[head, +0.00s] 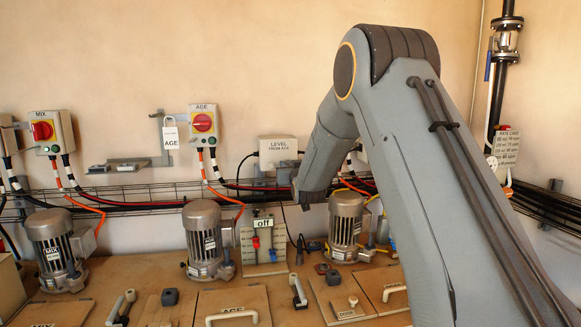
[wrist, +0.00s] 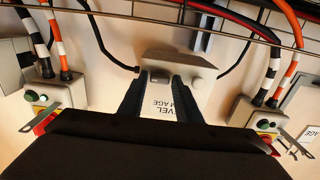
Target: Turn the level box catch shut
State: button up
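The level box (head: 277,146) is a pale box on the back wall with a label reading LEVEL FROM AGE. In the wrist view the box (wrist: 180,60) appears upside down, straight ahead of my gripper (wrist: 160,78). My two dark fingers stand apart, with part of the label visible between them. A small rounded knob (wrist: 197,82) shows on the box just right of the right finger. I cannot make out the catch clearly or tell whether the fingers touch the box. In the head view my wrist is just below and right of the box.
A wire cable tray (head: 130,195) with black, red and orange cables runs along the wall below the box. The AGE switch box (head: 203,124) is left of it. Motors (head: 205,240) and a sign reading off (head: 263,223) stand on the bench below.

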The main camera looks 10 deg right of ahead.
jog(key=c, duration=0.6)
jog(key=shift+c, duration=0.2)
jog(key=shift+n+b, duration=0.3)
jog(key=shift+b, duration=0.15)
jog(key=shift+f+n+b, duration=0.1)
jog(key=shift+n+b, duration=7.15)
jog(key=shift+n, duration=1.35)
jog(key=o, duration=1.1)
jog(key=shift+c, duration=0.2)
